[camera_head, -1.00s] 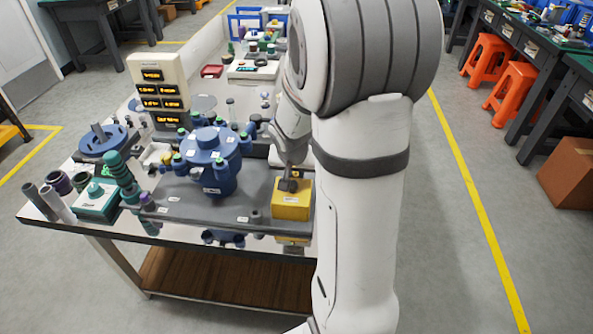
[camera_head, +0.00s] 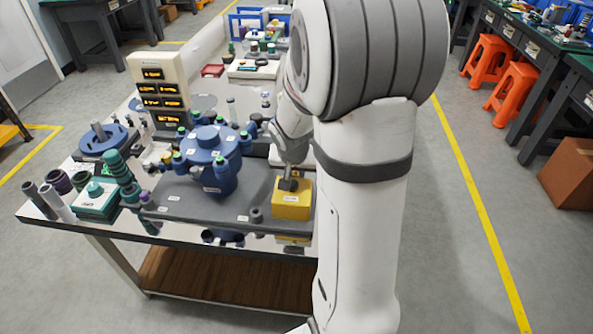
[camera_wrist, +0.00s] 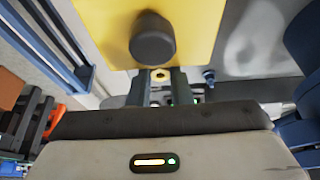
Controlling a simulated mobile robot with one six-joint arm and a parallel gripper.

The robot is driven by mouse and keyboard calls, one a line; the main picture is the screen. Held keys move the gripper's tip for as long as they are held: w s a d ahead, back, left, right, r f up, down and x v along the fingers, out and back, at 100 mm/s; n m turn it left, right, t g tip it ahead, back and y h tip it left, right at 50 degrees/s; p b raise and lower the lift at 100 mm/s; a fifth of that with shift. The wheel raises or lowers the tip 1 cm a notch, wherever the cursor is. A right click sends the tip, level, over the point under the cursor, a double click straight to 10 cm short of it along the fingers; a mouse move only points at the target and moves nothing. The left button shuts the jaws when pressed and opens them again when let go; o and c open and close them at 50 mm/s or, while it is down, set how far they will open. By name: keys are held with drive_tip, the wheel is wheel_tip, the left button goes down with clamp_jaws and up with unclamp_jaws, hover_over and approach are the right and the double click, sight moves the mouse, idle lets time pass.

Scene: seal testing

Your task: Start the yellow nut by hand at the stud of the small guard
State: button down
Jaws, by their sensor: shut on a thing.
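My gripper (camera_head: 289,176) points down at the yellow box-shaped guard (camera_head: 291,200) at the right front of the grey plate on the bench. In the wrist view my gripper (camera_wrist: 161,82) is shut on a small yellow nut (camera_wrist: 160,74) with a dark centre. The yellow guard fills the top of the wrist view (camera_wrist: 95,22), with a dark round knob (camera_wrist: 153,40) on it just beyond the fingertips. I cannot tell whether the nut touches anything in front of it. I cannot make out the stud for certain.
A blue domed housing (camera_head: 210,158) with several green-capped posts stands left of the guard on the grey plate (camera_head: 180,208). A panel with several lit displays (camera_head: 160,90) stands behind it. Dark and green cylinders (camera_head: 118,168) crowd the left end.

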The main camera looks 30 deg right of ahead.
drive_tip(key=shift+f+b, duration=0.35)
drive_tip(key=shift+b, duration=0.1)
drive_tip(key=c, duration=1.2)
unclamp_jaws()
drive_tip(key=shift+c, duration=0.2)
wheel_tip(320, 180, up, 6)
drive_tip(key=p, duration=0.4)
drive_tip(key=shift+p, duration=0.3)
drive_tip(key=shift+c, duration=0.5)
